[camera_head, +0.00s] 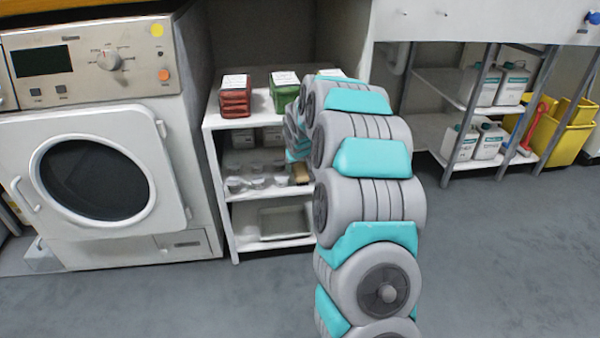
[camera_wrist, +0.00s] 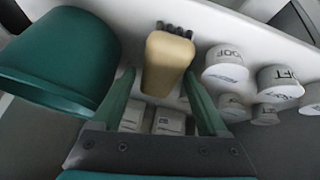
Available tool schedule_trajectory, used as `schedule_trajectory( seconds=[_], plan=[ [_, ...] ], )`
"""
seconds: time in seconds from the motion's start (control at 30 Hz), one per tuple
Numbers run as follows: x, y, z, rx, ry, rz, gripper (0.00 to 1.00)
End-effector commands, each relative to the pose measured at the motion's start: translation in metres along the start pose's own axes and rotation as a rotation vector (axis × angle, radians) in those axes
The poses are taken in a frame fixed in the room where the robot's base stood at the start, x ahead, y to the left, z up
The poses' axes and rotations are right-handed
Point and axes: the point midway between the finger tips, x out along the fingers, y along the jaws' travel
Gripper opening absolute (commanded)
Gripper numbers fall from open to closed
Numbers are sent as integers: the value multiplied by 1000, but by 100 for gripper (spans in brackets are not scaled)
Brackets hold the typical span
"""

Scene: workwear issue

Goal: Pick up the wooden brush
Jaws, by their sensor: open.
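The wooden brush (camera_wrist: 166,62) has a tan block and dark bristles at its far end. In the wrist view it lies between and beyond the fingertips of my gripper (camera_wrist: 158,80). My gripper is open, with one green finger on each side of the block. I cannot tell whether either finger touches it. In the head view the brush (camera_head: 300,173) shows as a small tan piece on the middle shelf, beside my arm. My fingers are mostly hidden there behind the arm.
A large green tub-like thing (camera_wrist: 62,58) is close to the left finger in the wrist view. Several white round tubs (camera_wrist: 225,66) with dark lettering stand to the right. White boxes (camera_wrist: 168,122) show between the fingers. A shelf post (camera_head: 219,190) stands at the front left.

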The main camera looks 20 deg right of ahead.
Motion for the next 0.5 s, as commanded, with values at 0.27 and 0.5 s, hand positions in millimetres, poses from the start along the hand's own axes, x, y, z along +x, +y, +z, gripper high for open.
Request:
schedule_trajectory(
  seconds=[0.27,0.5],
  plan=[
    [0,0,0,0,1,0,68],
    [0,0,0,0,1,0,41]
  ],
)
